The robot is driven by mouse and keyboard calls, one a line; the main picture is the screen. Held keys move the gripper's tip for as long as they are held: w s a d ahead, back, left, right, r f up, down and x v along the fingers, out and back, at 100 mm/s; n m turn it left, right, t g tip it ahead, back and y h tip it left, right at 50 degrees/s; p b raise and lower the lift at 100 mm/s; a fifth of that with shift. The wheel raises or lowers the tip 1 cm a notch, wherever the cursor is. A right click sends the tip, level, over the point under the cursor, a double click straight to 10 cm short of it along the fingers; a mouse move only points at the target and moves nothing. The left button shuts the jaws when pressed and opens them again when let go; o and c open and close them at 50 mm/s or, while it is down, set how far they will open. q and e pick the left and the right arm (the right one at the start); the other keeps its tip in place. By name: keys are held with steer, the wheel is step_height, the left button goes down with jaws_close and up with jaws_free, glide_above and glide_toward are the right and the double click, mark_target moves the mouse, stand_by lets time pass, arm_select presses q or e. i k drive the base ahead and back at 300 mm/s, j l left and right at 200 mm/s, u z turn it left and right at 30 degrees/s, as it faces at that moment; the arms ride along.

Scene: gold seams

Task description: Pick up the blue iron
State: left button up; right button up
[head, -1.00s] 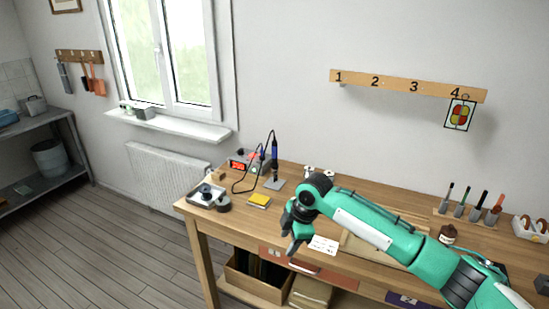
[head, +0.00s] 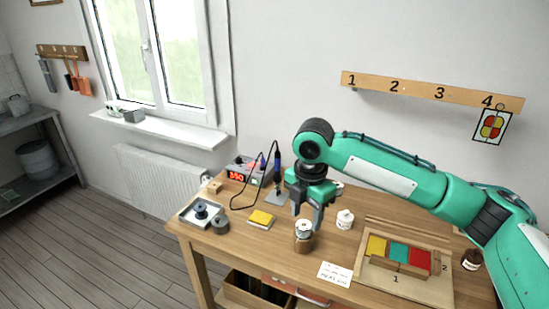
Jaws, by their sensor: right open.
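The blue soldering iron (head: 277,160) stands upright in its stand (head: 277,196) at the back left of the workbench, with a black cable looping to the station (head: 247,172) that shows red digits. My right gripper (head: 308,222) points down, open, to the right of the iron and nearer the front. Its fingers are above or around a small jar with a pale top (head: 303,232); I cannot tell whether they touch it. The gripper is apart from the iron. My left gripper is not in view.
A yellow sponge (head: 261,219) and a tray with dark spools (head: 201,213) lie left on the bench. A white bottle (head: 345,219) stands right of the gripper. A wooden board (head: 433,291) holds yellow, teal and red pieces. The numbered rail (head: 430,91) hangs above.

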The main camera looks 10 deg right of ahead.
mark_target(277, 157)
steer(key=i, duration=1.45)
